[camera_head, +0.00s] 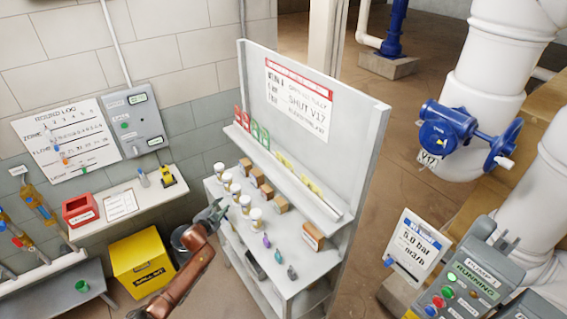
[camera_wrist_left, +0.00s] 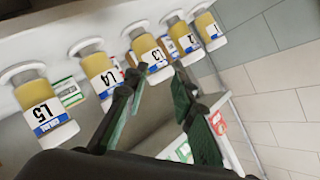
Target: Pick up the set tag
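I cannot tell which item is the set tag. Small upright tags stand on the ledge of the grey rack (camera_head: 368,135): red tags (camera_head: 242,118), green tags (camera_head: 260,133) and yellow tags (camera_head: 298,173). In the left wrist view, a red tag (camera_wrist_left: 217,123) and a green-edged tag (camera_wrist_left: 68,92) show beyond the jars. My left gripper (camera_head: 215,210) is at the rack's front edge by the jars, apart from the tags. In the left wrist view its two fingers (camera_wrist_left: 156,85) are spread, with nothing held between them. My right gripper is not in view.
Several white-lidded jars (camera_head: 236,190) stand in a row between my left gripper and the ledge. Brown blocks (camera_head: 268,191) and small coloured items (camera_head: 266,240) share the shelf. A yellow bin (camera_head: 143,265) stands left; a pump panel (camera_head: 470,280) is at right.

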